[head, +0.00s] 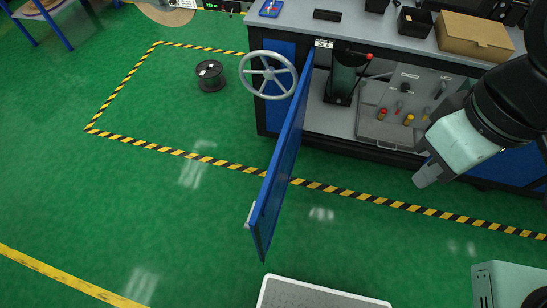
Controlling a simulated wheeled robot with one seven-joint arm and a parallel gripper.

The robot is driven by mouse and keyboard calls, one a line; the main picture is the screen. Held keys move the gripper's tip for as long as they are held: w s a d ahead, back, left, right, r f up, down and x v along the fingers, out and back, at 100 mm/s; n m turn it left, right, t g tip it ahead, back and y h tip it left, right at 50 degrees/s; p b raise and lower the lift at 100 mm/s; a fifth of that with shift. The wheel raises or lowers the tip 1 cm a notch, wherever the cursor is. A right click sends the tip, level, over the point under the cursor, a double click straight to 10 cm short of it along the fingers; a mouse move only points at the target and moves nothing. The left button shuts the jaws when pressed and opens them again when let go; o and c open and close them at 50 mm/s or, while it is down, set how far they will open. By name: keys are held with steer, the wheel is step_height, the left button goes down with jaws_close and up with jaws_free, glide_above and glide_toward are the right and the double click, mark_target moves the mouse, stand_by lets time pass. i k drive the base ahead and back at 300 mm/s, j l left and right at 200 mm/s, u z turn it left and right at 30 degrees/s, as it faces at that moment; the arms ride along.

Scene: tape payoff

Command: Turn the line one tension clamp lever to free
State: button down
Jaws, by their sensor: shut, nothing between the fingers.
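A blue-fronted bench cabinet stands at the upper right with its blue door (284,155) swung open toward me. Inside is a grey control panel (385,126) with a dark knob, small levers and red, orange and yellow parts. Left of it stands a dark cylindrical device (345,77) with a red-knobbed lever (368,60) tilted up to the right. I cannot tell which lever is the line one tension clamp. My gripper (420,184) is shut and empty, in front of and right of the panel, apart from it.
A grey handwheel (268,75) is at the door's hinge side. A black spool (210,75) sits on the green floor. The bench top (300,20) holds a cardboard box (475,35) and black bins. Open floor lies left of the door.

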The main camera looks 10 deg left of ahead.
mark_target(443, 84)
steer(key=k+j, duration=0.1)
steer(key=j, duration=0.7)
steer(key=k+j, duration=0.15)
steer(key=j, duration=0.25)
steer(key=k+j, duration=0.1)
steer(key=j, duration=0.3)
steer(key=z, duration=0.9)
steer(key=i+l, duration=0.1)
steer(key=l, duration=0.3)
steer(key=i+l+u, duration=0.1)
steer(key=l, duration=0.3)
steer(key=i+l, duration=0.2)
steer(key=i, duration=0.15)
steer(key=i+l+u, duration=0.1)
steer(key=i, duration=0.25)
steer(key=i+j, duration=0.15)
steer(key=i, duration=0.5)
steer(key=j+u, duration=0.05)
